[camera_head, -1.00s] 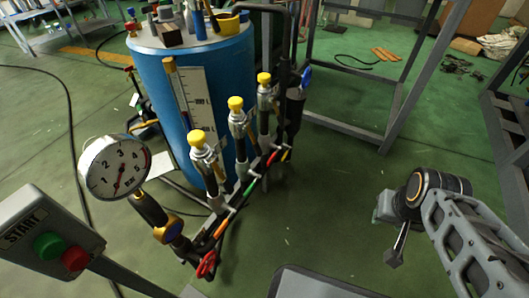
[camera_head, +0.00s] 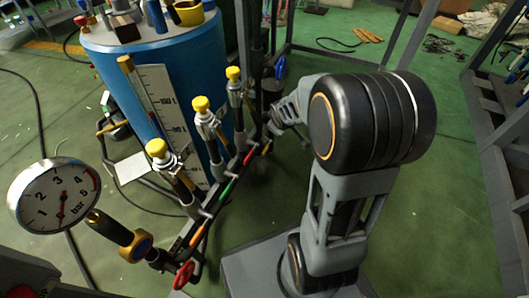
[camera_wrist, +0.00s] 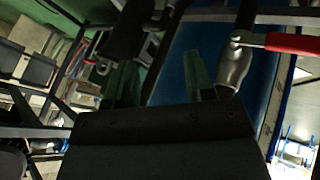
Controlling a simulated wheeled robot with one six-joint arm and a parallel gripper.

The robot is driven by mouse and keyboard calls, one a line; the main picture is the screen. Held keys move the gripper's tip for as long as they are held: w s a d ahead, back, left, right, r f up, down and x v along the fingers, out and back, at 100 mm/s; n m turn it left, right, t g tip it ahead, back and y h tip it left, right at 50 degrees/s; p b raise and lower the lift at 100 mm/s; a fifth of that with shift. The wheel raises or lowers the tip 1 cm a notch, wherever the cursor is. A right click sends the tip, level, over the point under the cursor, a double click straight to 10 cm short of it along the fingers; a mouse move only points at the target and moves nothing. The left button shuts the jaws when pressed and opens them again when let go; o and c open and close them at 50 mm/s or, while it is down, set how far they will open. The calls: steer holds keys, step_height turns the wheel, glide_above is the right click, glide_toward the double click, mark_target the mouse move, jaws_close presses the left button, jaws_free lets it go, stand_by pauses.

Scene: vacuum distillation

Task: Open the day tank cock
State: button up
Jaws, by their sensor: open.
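The blue tank (camera_head: 150,65) stands at the left in the head view, with a level scale (camera_head: 160,110) on its front. Which one is the day tank cock cannot be told. My gripper (camera_wrist: 160,82) is open and empty in the wrist view. A red lever (camera_wrist: 290,43) on a metal valve body (camera_wrist: 234,65) lies to its right. In the head view my arm partly hides the gripper, near the row's far end.
Yellow-capped valves (camera_head: 202,105) rise along the row. A pressure gauge (camera_head: 55,195) and a red handwheel (camera_head: 184,274) are at its near end. A dark metal frame (camera_head: 400,70) stands behind.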

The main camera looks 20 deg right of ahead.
steer(key=w+d+f+n+t, duration=0.2)
steer(key=w+d+f+n, duration=0.25)
steer(key=w+f, duration=0.2)
steer(key=n+t+y, duration=0.8)
steer(key=n, duration=0.3)
glide_toward(267, 147)
steer(key=a+f+b+x, duration=0.1)
steer(key=b+x, duration=0.3)
steer(key=x, duration=0.4)
steer(key=shift+s+a+y+b, duration=0.15)
steer(key=shift+y+b, duration=0.15)
steer(key=shift+f, duration=0.1)
jaws_close()
